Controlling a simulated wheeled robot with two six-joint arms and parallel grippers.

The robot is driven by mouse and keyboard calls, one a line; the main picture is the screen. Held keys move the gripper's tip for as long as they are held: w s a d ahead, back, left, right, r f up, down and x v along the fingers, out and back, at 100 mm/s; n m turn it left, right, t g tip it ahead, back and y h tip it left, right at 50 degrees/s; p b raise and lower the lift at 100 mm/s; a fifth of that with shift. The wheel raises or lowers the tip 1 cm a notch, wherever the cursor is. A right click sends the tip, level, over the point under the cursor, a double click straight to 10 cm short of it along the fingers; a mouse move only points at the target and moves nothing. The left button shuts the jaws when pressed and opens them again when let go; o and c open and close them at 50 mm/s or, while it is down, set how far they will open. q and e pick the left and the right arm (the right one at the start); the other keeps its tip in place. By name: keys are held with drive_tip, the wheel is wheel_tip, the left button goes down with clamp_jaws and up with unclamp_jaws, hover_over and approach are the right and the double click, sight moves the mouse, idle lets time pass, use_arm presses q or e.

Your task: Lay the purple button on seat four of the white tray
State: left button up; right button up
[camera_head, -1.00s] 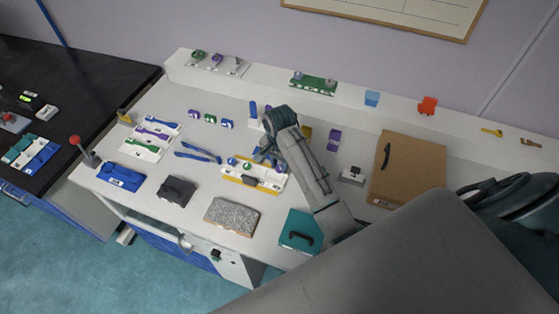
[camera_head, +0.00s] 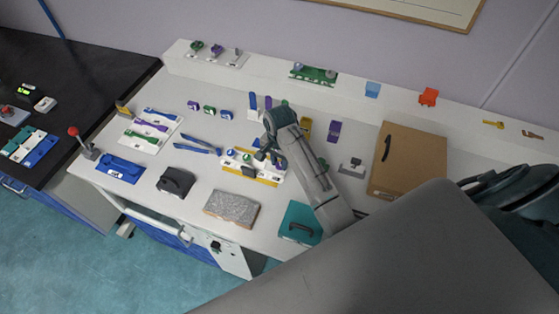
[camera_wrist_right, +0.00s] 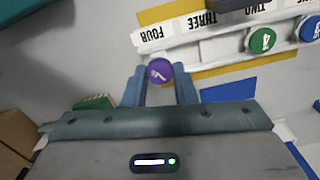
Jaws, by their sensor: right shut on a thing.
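The purple button (camera_wrist_right: 160,71) is between the two blue fingertips of my right gripper (camera_wrist_right: 160,84), which is shut on it. The right gripper (camera_head: 268,157) also shows in the head view, over the right part of the white tray (camera_head: 228,163). In the right wrist view the white tray (camera_wrist_right: 185,30) carries seat labels; FOUR is at its left end, just beyond the button. The button looks apart from the tray, its height unclear. A green button (camera_wrist_right: 262,40) and a blue button (camera_wrist_right: 308,28) sit on other seats. My left gripper is not in view.
A yellow mat (camera_wrist_right: 212,72) lies under the tray. Blue tongs (camera_head: 198,146) lie to its left, a stone slab (camera_head: 231,207) in front. A teal case (camera_head: 299,224) and a brown box (camera_head: 408,160) stand to the right.

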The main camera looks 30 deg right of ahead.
drive_tip(key=shift+f, duration=0.8)
drive_tip(key=o, duration=0.9)
drive_tip(key=shift+o, duration=0.2)
wheel_tip(320, 180, up, 5)
drive_tip(key=shift+f+b, duration=0.15)
drive_tip(key=shift+b, duration=0.8)
wheel_tip(320, 180, up, 6)
drive_tip(key=p, duration=0.3)
